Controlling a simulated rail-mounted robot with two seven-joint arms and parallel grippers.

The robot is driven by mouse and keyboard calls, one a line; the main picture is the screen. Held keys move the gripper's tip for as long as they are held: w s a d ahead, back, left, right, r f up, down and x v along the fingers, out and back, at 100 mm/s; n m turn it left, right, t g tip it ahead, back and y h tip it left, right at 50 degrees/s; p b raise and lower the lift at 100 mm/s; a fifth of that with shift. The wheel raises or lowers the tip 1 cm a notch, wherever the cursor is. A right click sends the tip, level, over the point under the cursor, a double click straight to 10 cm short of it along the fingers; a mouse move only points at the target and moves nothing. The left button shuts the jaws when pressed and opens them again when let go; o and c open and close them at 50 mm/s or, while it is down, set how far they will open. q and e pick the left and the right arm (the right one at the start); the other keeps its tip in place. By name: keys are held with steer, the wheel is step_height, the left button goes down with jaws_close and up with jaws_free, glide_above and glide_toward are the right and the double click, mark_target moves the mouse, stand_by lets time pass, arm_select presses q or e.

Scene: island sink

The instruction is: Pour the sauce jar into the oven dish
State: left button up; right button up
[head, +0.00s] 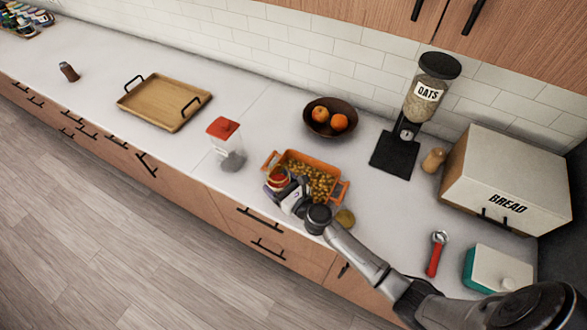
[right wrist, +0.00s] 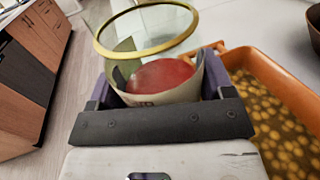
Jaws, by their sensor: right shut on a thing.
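My right gripper (head: 278,180) is shut on the sauce jar (head: 279,175), at the left end of the oven dish. In the right wrist view the sauce jar (right wrist: 150,50) is glass with a gold rim, a pale label and red sauce low inside. It is open at the top and sits between the purple fingers (right wrist: 157,92). The orange oven dish (head: 338,196) holds many small yellow-brown pieces. In the right wrist view the dish (right wrist: 262,65) lies to the right of the jar. My left gripper is not in view.
A clear container with a red lid (head: 224,130) stands left of the dish. A round gold-coloured lid (head: 345,217) lies at its right front. A fruit bowl (head: 318,128) and an oats dispenser (head: 407,140) stand behind. A wooden tray (head: 165,102) lies further left, with clear counter around it.

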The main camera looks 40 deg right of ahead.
steer(key=shift+s+a+n+y, duration=0.15)
steer(key=shift+a+n+y, duration=0.25)
steer(key=shift+a+y, duration=0.1)
steer(key=shift+s+y, duration=0.3)
steer(key=shift+s, duration=0.05)
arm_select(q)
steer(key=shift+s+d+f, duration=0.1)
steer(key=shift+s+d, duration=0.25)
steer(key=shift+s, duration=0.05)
arm_select(e)
steer(key=shift+w, duration=0.1)
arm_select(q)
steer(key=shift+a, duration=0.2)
arm_select(e)
steer(key=shift+r, duration=0.15)
